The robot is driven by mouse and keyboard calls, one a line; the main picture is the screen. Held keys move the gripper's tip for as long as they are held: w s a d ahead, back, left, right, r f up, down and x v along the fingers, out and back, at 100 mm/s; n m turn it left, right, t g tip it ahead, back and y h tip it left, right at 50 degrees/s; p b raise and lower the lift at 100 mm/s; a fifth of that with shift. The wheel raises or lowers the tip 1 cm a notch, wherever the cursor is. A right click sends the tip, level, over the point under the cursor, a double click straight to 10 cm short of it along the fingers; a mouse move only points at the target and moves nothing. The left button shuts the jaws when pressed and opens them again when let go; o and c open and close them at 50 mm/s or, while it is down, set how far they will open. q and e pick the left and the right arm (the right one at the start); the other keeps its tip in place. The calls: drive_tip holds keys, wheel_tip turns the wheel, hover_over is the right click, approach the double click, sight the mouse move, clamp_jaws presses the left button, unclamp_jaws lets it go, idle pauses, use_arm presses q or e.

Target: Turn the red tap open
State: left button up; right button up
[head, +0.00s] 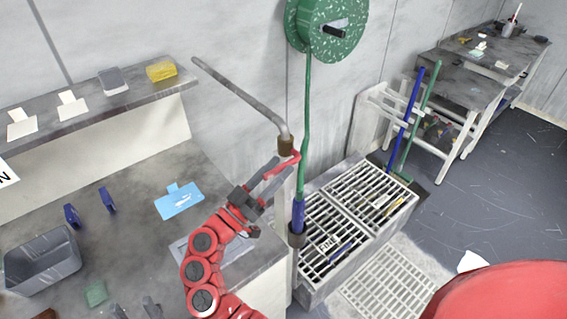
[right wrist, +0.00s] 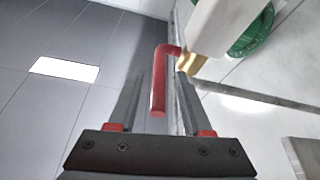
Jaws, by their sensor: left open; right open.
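The red tap handle (head: 284,165) is a bent red lever beside a brass fitting (head: 285,144) at the lower end of a grey pipe. My right gripper (head: 270,178) is at the handle with its jaws open. In the right wrist view the red handle (right wrist: 158,85) lies between the two open fingers (right wrist: 160,95), with gaps visible and no grip on it. The brass fitting (right wrist: 190,63) is just beyond the fingers. My left gripper (head: 136,308) is low at the left, over the bench, open; only its dark fingertips show at the picture's edge.
A green hose reel (head: 325,25) hangs on the wall, its hose running down beside the tap. A slatted grate (head: 345,215) is right of the bench. The bench holds a grey bin (head: 40,258) and a blue card (head: 179,202). A shelf (head: 95,105) runs along the wall.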

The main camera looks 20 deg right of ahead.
drive_tip(key=shift+r, duration=0.1)
clamp_jaws()
idle(1.4)
